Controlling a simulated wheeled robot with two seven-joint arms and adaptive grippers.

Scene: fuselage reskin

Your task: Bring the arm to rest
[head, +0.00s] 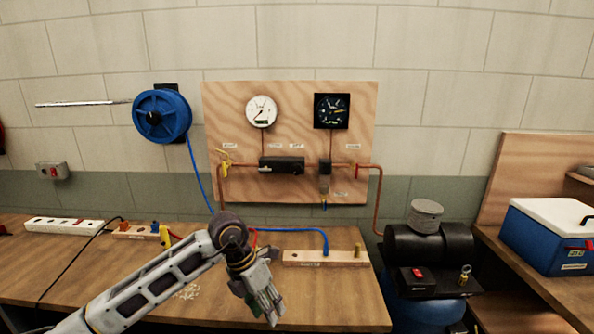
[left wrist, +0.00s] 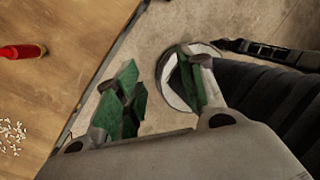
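My left arm (head: 150,287) reaches in from the lower left, bent at a dark joint. My left gripper (head: 262,306) points down in front of the front part of the wooden bench (head: 335,300). In the left wrist view, its two green-padded fingers (left wrist: 162,88) stand apart with nothing held between them. Bare floor (left wrist: 130,50) shows past them, with the bench edge to the left. My right gripper is in neither view.
A wooden panel (head: 230,105) with gauges and copper pipe stands behind the bench. A blue hose reel (head: 162,116) hangs on the wall, its hose running down to the bench. A wooden manifold block (head: 305,258) lies on the bench. A black compressor (head: 430,243) stands right, beside a blue cooler (head: 545,240).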

